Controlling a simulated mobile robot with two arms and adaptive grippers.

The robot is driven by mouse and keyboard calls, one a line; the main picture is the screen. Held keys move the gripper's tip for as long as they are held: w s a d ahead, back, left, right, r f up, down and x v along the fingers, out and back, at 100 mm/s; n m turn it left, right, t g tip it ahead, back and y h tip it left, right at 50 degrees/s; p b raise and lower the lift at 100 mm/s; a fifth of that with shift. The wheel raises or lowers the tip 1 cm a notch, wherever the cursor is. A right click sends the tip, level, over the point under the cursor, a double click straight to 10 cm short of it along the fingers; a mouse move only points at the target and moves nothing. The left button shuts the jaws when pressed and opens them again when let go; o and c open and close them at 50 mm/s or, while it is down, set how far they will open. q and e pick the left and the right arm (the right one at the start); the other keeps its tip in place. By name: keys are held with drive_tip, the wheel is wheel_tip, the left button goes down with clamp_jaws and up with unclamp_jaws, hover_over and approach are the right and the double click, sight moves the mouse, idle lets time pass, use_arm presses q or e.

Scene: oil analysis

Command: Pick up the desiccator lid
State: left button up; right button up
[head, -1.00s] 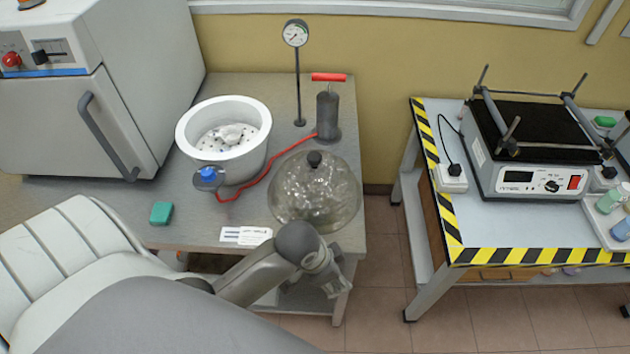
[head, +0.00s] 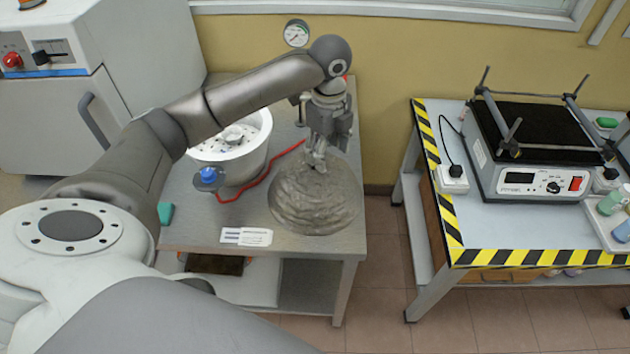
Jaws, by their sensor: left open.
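The desiccator lid (head: 312,205) is a clear, domed glass cover resting on the right part of the grey table. Its dark knob, at the top of the dome, is hidden behind my gripper. My left gripper (head: 316,165) points down right over the top of the lid, with its fingers open at the knob. I cannot tell whether the fingers touch it. The white desiccator bowl (head: 233,165) stands open to the left of the lid, partly hidden by my left arm. My right gripper is not in view.
A red hose (head: 262,178) runs from the blue valve (head: 208,175) toward the hidden pump. A gauge (head: 297,33) stands behind my arm. A grey oven (head: 90,75) stands left. A floor gap separates the right-hand bench (head: 520,225).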

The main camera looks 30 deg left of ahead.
use_arm(q)
drive_tip(key=a+r, duration=0.2)
drive_tip(key=w+a+r, duration=0.1)
drive_tip(key=r, duration=0.1)
drive_tip(key=shift+a+r, duration=0.1)
drive_tip(key=shift+a, duration=0.3)
drive_tip(key=p, duration=0.1)
approach(315, 177)
drive_tip(key=w+a, duration=0.1)
drive_tip(key=w+f, duration=0.1)
drive_tip(key=w, duration=0.1)
drive_tip(key=shift+a+f, duration=0.25)
drive_tip(key=shift+a, duration=0.15)
drive_tip(key=f, duration=0.1)
drive_tip(key=f+p, duration=0.1)
drive_tip(key=f, duration=0.1)
drive_tip(key=f+p, duration=0.1)
drive_tip(key=shift+s+d+f, duration=0.1)
drive_tip(key=shift+s+f, duration=0.15)
drive_tip(key=shift+f, duration=0.6)
clamp_jaws()
